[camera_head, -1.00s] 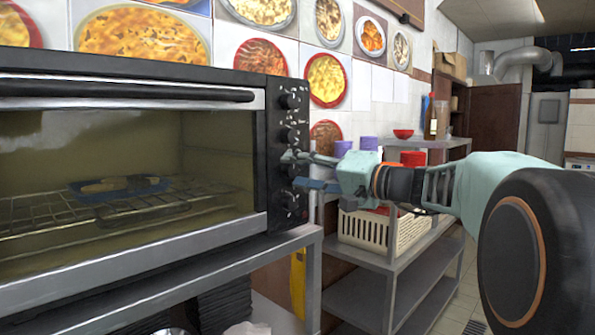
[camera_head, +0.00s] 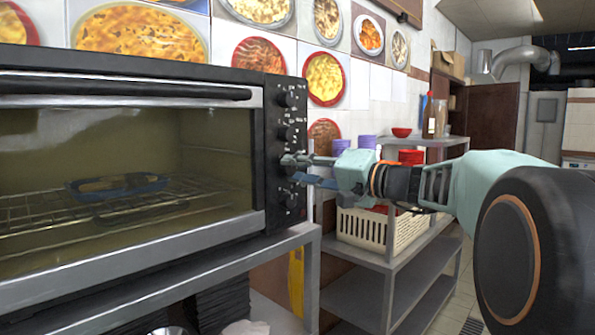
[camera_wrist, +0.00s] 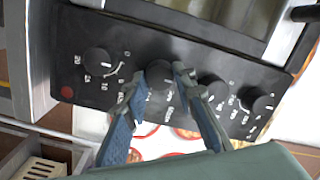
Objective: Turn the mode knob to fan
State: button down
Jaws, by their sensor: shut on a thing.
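The black toaster oven (camera_head: 258,215) has a vertical panel with several round black knobs. My gripper (camera_head: 290,168) is at the panel's third knob from the top, which it mostly hides in the head view. In the wrist view, the gripper (camera_wrist: 160,82) has one finger on each side of this knob (camera_wrist: 159,72) and is shut on it. The small labels are too blurred to tell which knob is the mode knob. The top knob (camera_head: 287,99), second knob (camera_head: 287,133) and bottom knob (camera_head: 290,200) are free.
A blue dish (camera_head: 118,186) with food sits on the rack behind the oven's closed glass door. The oven stands on a metal table (camera_head: 230,258). To the right is a grey shelf unit (camera_head: 395,262) with a cream basket (camera_head: 375,230), cups and a red bowl.

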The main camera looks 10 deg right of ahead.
jog(key=m+b, duration=0.1)
jog(key=m, duration=0.3)
jog(key=shift+f+m, duration=0.1)
jog(key=shift+m, duration=0.3)
jog(key=m+t, duration=0.1)
jog(key=m, duration=0.4)
jog(key=shift+m, duration=0.4)
jog(key=m+p, duration=0.2)
jog(key=m, duration=0.2)
jog(key=shift+a+m+t+h, duration=0.1)
jog(key=shift+m+t+h, duration=0.2)
jog(key=shift+m+t, duration=0.1)
jog(key=m+p, duration=0.2)
jog(key=m, duration=0.3)
jog(key=shift+s+h, duration=0.1)
jog(key=shift+h, duration=0.2)
jog(key=shift+f+m, duration=0.1)
jog(key=shift+m, duration=0.2)
jog(key=c, duration=1.6)
grip_release()
